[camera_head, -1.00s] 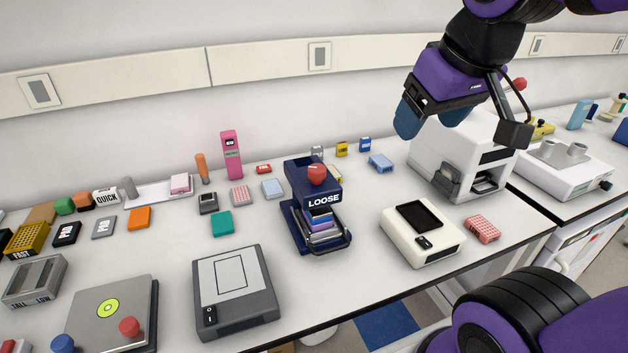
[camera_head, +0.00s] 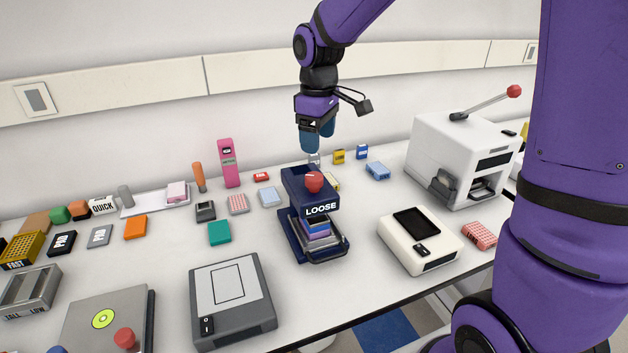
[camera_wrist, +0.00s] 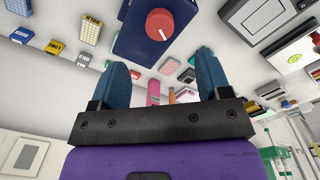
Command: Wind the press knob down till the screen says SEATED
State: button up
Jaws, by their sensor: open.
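The dark blue press (camera_head: 295,236) stands mid-table in the head view, with a red knob (camera_head: 314,182) on top. Its front screen (camera_head: 321,209) reads LOOSE. A stack of coloured plates (camera_head: 316,228) sits in its bay under the head. My gripper (camera_head: 317,137) is open and empty, fingers pointing down, above and behind the press and apart from it. In the wrist view the red knob (camera_wrist: 160,24), with a white mark on its face, shows on the press top (camera_wrist: 136,42) beyond the two blue fingertips (camera_wrist: 162,65).
A white sealer-like machine (camera_head: 460,150) with a raised red-tipped lever stands to the right. A cream device (camera_head: 440,255) and a grey device (camera_head: 245,325) flank the press in front. A pink upright device (camera_head: 229,165) and several small boxes stand behind.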

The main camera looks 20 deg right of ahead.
aim_at(314, 176)
jog(key=shift+w+a+f, duration=0.25)
jog(key=shift+w+f, duration=0.4)
jog(key=shift+f, duration=0.25)
notch_tip(314, 176, down, 10)
jog(key=shift+f, duration=0.15)
jog(key=c, duration=0.9)
